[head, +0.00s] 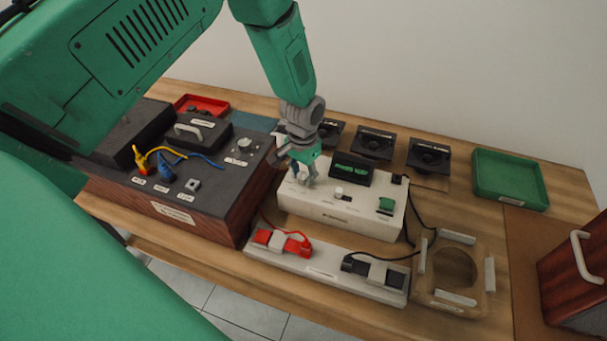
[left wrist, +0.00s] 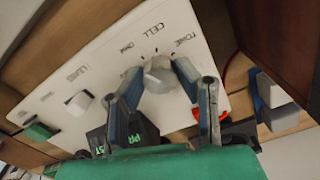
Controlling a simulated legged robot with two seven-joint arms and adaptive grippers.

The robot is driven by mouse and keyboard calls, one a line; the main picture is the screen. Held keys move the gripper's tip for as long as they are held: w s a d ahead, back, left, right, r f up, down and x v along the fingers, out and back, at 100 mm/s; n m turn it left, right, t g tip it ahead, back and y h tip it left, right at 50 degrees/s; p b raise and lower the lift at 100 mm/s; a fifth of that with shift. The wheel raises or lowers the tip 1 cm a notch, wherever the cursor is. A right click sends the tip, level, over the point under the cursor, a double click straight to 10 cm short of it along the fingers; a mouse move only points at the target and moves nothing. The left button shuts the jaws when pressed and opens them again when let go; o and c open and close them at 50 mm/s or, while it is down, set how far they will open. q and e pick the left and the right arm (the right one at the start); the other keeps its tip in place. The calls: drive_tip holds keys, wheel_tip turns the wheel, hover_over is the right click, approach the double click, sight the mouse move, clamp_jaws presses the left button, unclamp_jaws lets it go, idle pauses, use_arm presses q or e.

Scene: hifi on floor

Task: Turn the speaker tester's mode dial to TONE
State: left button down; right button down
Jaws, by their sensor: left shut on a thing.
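The speaker tester (head: 335,211) is a white box with a dark green-lit display (head: 351,169) at its back edge. My left gripper (head: 302,176) comes down from above onto the left end of its top and hides the mode dial in the head view. In the left wrist view, the pale grey mode dial (left wrist: 160,77) sits between the fingertips of my left gripper (left wrist: 158,74), which is shut on it. The words CELL and TONE are printed around the dial. I cannot tell for sure which mark its pointer faces. My right gripper is not in view.
A wood-sided amplifier box (head: 190,214) stands left of the tester. A white strip with red (head: 283,243) and black (head: 372,272) clips lies in front. Several black speakers (head: 372,143) and a green tray (head: 510,177) are behind. A wooden ring fixture (head: 455,270) is at right.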

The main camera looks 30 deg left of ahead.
use_arm(q)
drive_tip(key=m, duration=0.4)
drive_tip(key=shift+w+m, duration=0.1)
drive_tip(key=shift+m, duration=0.2)
drive_tip(key=m, duration=0.4)
drive_tip(key=shift+m, duration=0.3)
drive_tip(key=m, duration=0.4)
drive_tip(key=shift+m, duration=0.3)
drive_tip(key=m, duration=0.4)
drive_tip(key=shift+m+p, duration=0.3)
drive_tip(key=shift+m, duration=0.1)
drive_tip(key=c, duration=1.2)
unclamp_jaws()
drive_tip(key=shift+w, duration=0.1)
